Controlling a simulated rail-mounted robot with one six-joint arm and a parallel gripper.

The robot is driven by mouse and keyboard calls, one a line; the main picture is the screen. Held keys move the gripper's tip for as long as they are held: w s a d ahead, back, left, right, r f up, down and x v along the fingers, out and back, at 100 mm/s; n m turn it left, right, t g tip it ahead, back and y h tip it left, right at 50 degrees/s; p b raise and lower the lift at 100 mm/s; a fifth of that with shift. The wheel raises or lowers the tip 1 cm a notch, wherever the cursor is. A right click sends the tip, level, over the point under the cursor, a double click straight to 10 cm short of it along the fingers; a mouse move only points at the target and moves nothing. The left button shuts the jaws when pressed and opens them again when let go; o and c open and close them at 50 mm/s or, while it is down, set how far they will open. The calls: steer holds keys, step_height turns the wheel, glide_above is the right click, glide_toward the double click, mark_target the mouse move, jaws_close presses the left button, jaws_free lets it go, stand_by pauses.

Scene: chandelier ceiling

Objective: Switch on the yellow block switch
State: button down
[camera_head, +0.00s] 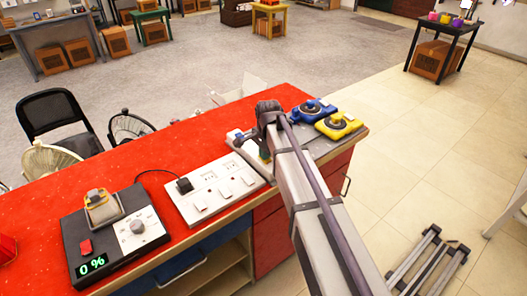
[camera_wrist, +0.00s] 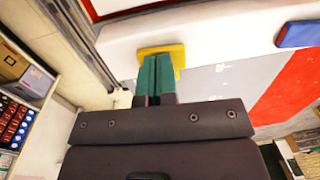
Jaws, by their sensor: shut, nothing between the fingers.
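The yellow block switch (camera_head: 345,126) has a dark round knob on top and sits at the right end of the red counter. A similar blue block switch (camera_head: 309,112) is just behind and left of it. My gripper (camera_head: 264,152) is left of the yellow switch in the head view, partly hidden by my arm. In the wrist view my gripper's green fingers (camera_wrist: 156,60) are together, with nothing between them. Their tips overlap a yellow block (camera_wrist: 176,52); I cannot tell whether they touch it. A blue block (camera_wrist: 298,34) shows at the right.
The red counter (camera_head: 150,160) carries a white switch panel (camera_head: 214,188) with a black plug, left of my arm. A black device (camera_head: 118,245) reading 0 % stands farther left. Chairs and fans are behind the counter. Tiled floor (camera_head: 420,170) lies open to the right.

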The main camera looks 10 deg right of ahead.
mark_target(269, 162)
steer(key=shift+r, duration=0.1)
step_height(269, 162, up, 14)
steer(key=s+p, duration=0.1)
steer(key=p, duration=1.3)
steer(key=shift+s+d, duration=0.35)
steer(key=shift+d, duration=0.1)
steer(key=shift+w+a+t, duration=0.3)
steer(key=shift+w+t, duration=0.1)
steer(key=shift+w, duration=0.25)
